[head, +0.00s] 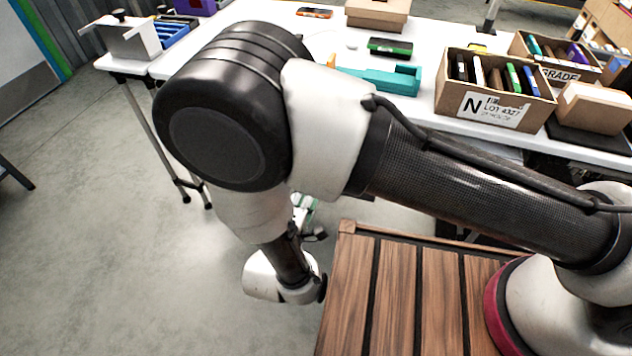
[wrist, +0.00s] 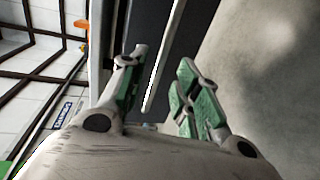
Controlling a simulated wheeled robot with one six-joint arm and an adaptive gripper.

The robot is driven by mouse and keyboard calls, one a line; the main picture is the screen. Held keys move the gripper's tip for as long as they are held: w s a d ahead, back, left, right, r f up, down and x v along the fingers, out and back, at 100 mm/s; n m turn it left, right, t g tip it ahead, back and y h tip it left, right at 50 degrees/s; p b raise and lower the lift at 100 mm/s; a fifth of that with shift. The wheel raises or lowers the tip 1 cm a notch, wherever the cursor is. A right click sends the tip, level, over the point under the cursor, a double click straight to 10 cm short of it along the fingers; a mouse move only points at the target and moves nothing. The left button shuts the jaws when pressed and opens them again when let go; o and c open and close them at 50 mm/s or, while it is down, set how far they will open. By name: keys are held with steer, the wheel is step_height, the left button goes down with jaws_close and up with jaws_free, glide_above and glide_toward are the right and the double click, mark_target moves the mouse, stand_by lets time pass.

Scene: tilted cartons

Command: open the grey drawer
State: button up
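In the wrist view, a dark grey drawer front (wrist: 190,42) fills the top middle, seen at a steep slant. A long pale bar handle (wrist: 164,58) runs along it. My gripper (wrist: 160,72) is open, with green-padded fingers on either side of the handle's line. I cannot tell how far the fingertips are from the handle, and no grip on it shows. In the head view, my gripper (head: 305,212) is partly hidden by my arm, below the table's front edge. The drawer cannot be made out there.
A white table (head: 330,42) carries a carton marked N (head: 490,112), a teal tape dispenser (head: 385,79) and other boxes. A table leg (head: 150,135) stands at the left. Bare concrete floor (head: 110,260) lies open at the left front.

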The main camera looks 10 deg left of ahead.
steer(key=x, duration=0.5)
steer(key=shift+w, duration=0.1)
steer(key=shift+c, duration=0.2)
jaws_close()
